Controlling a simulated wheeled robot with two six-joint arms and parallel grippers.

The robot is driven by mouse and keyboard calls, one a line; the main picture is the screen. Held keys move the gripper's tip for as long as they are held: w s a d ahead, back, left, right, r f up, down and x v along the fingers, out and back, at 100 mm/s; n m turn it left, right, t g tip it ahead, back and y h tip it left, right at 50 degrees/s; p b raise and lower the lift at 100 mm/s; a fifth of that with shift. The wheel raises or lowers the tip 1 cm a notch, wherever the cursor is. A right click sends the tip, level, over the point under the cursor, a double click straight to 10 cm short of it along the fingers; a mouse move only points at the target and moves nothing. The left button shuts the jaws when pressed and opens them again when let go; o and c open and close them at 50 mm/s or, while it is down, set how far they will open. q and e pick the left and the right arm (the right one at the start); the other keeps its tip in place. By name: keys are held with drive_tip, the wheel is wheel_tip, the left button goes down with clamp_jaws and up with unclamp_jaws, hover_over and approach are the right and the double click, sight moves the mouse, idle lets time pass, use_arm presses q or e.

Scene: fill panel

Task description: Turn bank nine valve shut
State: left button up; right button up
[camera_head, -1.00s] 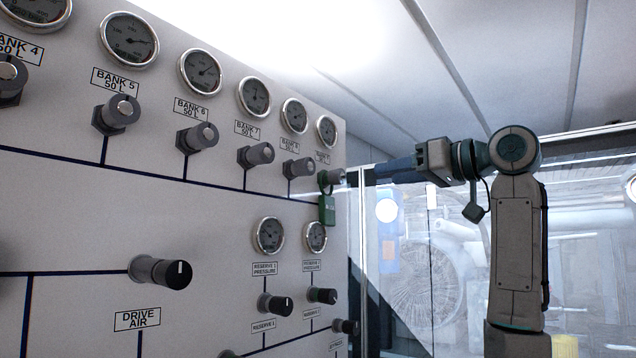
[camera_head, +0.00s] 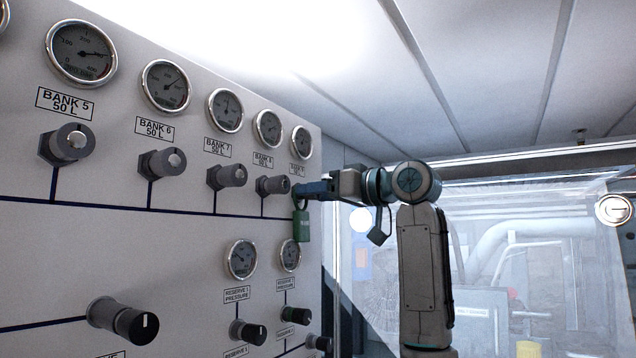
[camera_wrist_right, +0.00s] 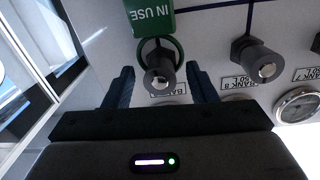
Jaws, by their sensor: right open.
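The bank nine valve is a grey knob (camera_wrist_right: 160,78) on the light panel, the last in the upper row. In the head view my right gripper covers it. A green "IN USE" tag (camera_wrist_right: 150,17) hangs by its ring around this valve; it also shows below the gripper in the head view (camera_head: 302,224). My right gripper (camera_wrist_right: 161,85) is open, one finger on each side of the knob, with gaps showing on both sides. In the head view the right gripper (camera_head: 304,189) is at the panel's right end. My left gripper is not in view.
The bank 8 valve (camera_head: 272,186) sits close to the left of my right gripper. Bank gauges (camera_head: 301,142) are above and a reserve gauge (camera_head: 290,255) is below. Glazed panels (camera_head: 520,260) stand to the right of the panel.

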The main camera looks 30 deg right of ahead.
drive_tip(key=shift+w, duration=0.1)
drive_tip(key=c, duration=1)
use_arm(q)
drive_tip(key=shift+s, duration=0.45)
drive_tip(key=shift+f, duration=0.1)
